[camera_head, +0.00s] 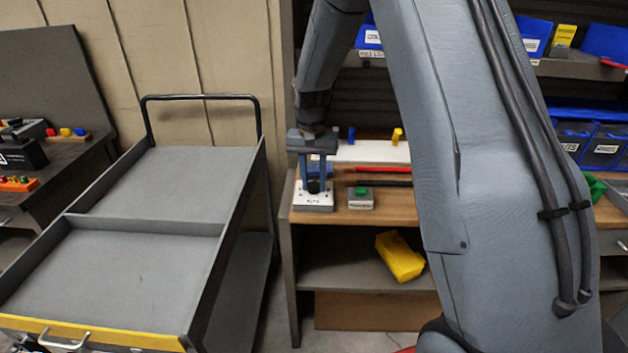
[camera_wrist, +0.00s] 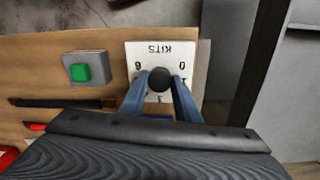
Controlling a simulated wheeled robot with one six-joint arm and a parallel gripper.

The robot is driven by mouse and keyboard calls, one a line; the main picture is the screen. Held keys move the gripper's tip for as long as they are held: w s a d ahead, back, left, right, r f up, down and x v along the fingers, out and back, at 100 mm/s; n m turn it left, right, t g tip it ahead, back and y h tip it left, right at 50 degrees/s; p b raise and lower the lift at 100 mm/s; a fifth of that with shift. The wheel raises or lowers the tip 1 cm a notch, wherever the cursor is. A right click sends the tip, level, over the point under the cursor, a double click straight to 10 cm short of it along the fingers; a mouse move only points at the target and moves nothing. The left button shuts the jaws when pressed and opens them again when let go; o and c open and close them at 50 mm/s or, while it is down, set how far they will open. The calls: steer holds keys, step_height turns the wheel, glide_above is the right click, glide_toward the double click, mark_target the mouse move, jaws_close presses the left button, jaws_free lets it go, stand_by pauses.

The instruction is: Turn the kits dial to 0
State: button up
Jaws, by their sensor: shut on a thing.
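The kits dial is a white box (camera_head: 314,203) marked KITS at the left end of the wooden bench. In the wrist view its white face (camera_wrist: 133,58) appears upside down, with a 0 at its right and another digit at its left. Its round black knob (camera_wrist: 159,80) sits between the two blue fingers of my gripper (camera_wrist: 160,82). My gripper (camera_head: 313,183) points down over the box and is shut on the knob. I cannot tell which number the knob points to, and the lower part of the face is hidden by the fingers.
A grey box with a green button (camera_head: 361,197) stands beside the dial. Red and black bars (camera_head: 380,170) lie behind it. A yellow bin (camera_head: 400,257) is on the lower shelf. A grey cart (camera_head: 140,225) stands at left. The bench edge is close to the dial.

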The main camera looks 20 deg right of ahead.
mark_target(313, 185)
steer(key=n, duration=0.5)
steer(key=shift+r+n, duration=0.1)
steer(key=shift+n, duration=0.3)
stand_by(0.4)
steer(key=o, duration=1)
steer(key=shift+o, duration=0.2)
steer(key=shift+a+r+b, duration=0.1)
steer(key=shift+r+b, duration=0.9)
steer(key=shift+r, duration=2.9)
steer(key=shift+s, duration=0.1)
steer(key=s+f, duration=0.2)
steer(key=s, duration=1)
steer(key=s+f+t, duration=0.1)
steer(key=s+f, duration=0.1)
steer(key=s, duration=1.1)
steer(key=shift+f, duration=0.15)
